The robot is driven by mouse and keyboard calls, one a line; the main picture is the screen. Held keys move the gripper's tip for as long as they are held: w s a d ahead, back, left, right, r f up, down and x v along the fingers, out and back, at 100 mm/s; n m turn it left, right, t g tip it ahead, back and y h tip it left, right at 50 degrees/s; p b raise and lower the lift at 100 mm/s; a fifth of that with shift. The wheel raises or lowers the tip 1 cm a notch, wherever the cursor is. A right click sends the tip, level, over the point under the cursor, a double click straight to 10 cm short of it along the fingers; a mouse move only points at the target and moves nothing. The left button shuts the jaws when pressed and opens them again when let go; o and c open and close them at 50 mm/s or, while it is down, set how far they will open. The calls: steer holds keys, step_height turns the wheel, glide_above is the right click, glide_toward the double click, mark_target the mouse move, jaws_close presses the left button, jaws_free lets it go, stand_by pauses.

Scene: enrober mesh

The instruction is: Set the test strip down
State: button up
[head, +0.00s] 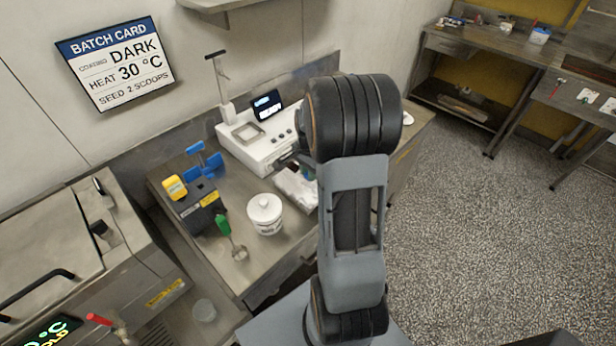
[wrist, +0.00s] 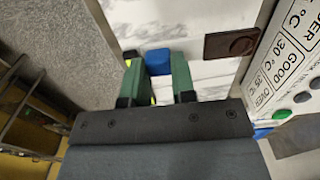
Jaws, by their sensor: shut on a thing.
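In the wrist view my gripper (wrist: 157,86) has its green fingers closed on a small blue piece (wrist: 157,58), which I take to be the end of the test strip. The rest of it is hidden by the fingers. Below it lies a white, grey-veined marble slab (wrist: 205,75); I cannot tell whether the strip touches it. A dark brown piece with a round spot (wrist: 230,44) shows over the slab, right of the fingers. In the head view my arm hides the gripper, and the slab (head: 294,187) shows left of the arm.
A white meter (head: 257,147) with a lit screen stands behind the slab. Bare bench shows at the front.

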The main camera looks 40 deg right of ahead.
steer(key=shift+w+a+f, duration=0.25)
steer(key=shift+w+f, duration=0.05)
steer(key=shift+f, duration=1.65)
steer(key=shift+f, duration=0.2)
steer(key=o, duration=0.9)
steer(key=shift+r, duration=0.15)
